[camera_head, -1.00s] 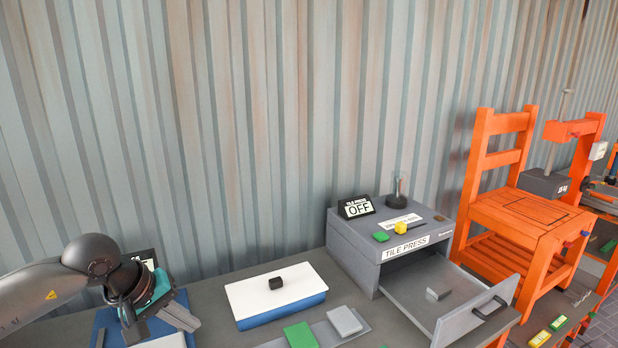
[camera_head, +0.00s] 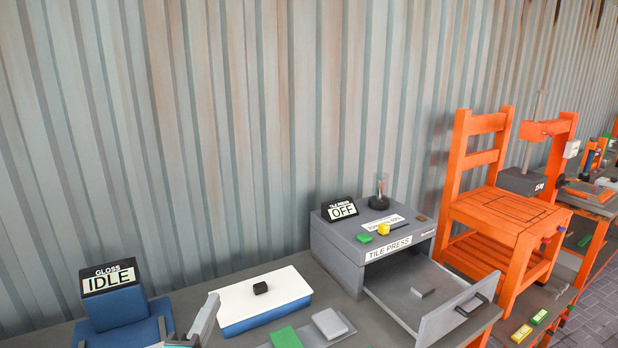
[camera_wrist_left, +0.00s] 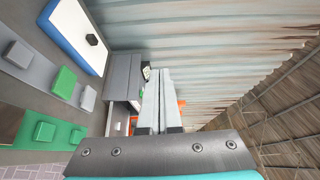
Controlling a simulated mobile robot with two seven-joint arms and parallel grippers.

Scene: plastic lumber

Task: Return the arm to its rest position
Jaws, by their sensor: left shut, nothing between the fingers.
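My left gripper (camera_head: 208,312) shows at the bottom edge of the head view, only partly in frame, in front of the blue gloss machine (camera_head: 118,318) and left of the white-topped blue box (camera_head: 262,295). Its two grey fingers also show in the left wrist view (camera_wrist_left: 159,90), lying side by side, shut and empty. Most of the left arm is outside the head view. My right gripper is not in view.
The grey tile press (camera_head: 345,262) reads OFF, and its drawer (camera_head: 455,322) stands open with a grey piece (camera_head: 422,292) inside. A green tile (camera_head: 286,337) and a grey tile (camera_head: 330,323) lie in front of the box. An orange chair-like stand (camera_head: 510,212) is at right.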

